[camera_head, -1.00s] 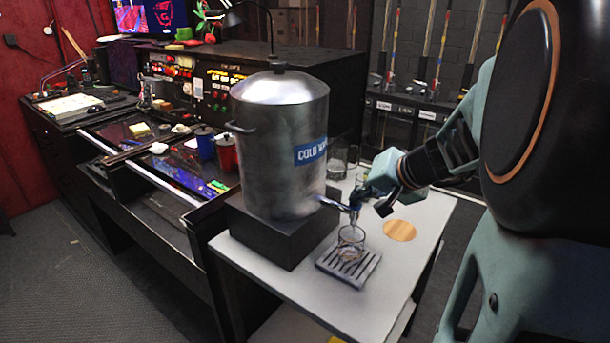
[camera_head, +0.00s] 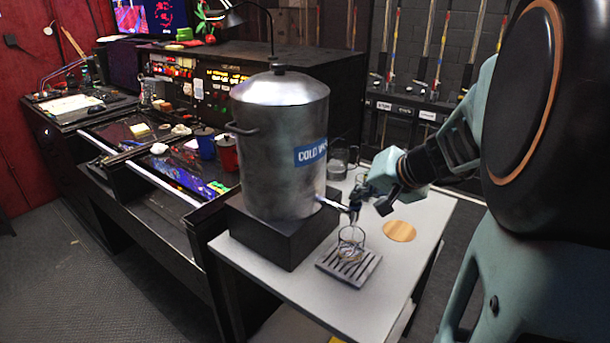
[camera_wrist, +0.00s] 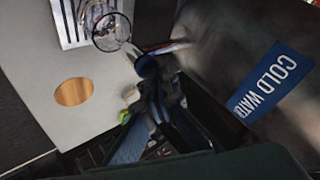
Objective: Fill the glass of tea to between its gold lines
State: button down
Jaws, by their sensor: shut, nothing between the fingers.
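The glass (camera_head: 351,238) stands on the slatted drip tray (camera_head: 336,270), below the tap (camera_head: 331,203) of a large metal urn (camera_head: 270,130). The glass also shows in the wrist view (camera_wrist: 111,32), at the top. It looks clear; its liquid level and gold lines are too small to tell. My gripper (camera_head: 356,204) is shut and empty, right beside the tap's outer end and above the glass. In the wrist view, my dark fingers (camera_wrist: 152,104) are close to the tap's blue part (camera_wrist: 146,66); whether they touch is unclear.
The urn has a blue "COLD WATER" label (camera_wrist: 270,82) and stands on a black block (camera_head: 280,238). A round wooden disc (camera_head: 399,231) lies on the white table (camera_head: 425,215), right of the tray. A clear glass jug (camera_head: 338,163) stands behind the urn.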

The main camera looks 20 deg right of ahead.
aim_at(358, 204)
jog(key=shift+r+p, duration=0.3)
jog(key=shift+r, duration=0.45)
jog(key=shift+r+p, duration=1.6)
jog(key=shift+r, duration=0.95)
